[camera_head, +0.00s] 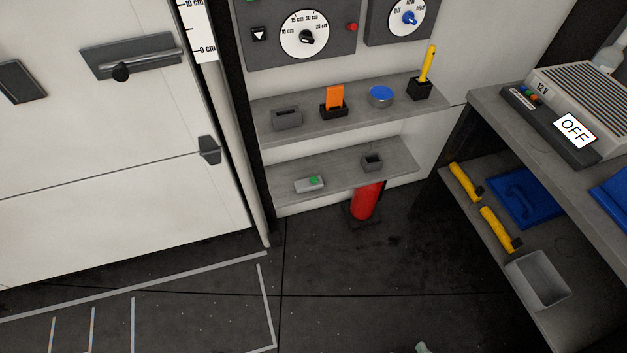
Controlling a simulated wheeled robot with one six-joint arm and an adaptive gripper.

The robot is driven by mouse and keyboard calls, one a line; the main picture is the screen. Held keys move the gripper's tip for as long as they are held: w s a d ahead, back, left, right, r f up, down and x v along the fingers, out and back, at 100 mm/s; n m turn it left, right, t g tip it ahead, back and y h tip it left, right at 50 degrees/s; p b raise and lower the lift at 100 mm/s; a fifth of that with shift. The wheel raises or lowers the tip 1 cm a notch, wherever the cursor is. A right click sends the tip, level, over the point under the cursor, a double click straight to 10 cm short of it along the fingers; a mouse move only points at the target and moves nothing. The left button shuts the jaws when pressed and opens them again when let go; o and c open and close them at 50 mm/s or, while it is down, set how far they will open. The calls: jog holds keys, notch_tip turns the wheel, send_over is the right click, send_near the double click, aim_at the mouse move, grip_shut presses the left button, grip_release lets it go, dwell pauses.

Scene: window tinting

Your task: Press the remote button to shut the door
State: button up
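I cannot tell from this view whether the door is fully shut.
The upper shelf (300,133) holds an orange piece (335,97), a blue-topped tin (381,95) and a yellow tool (427,64). A red cylinder (365,200) stands below. A workbench (490,103) stands right. The floor (350,265) between is mostly clear.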

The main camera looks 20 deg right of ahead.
grip_shut()
dwell(1.2)
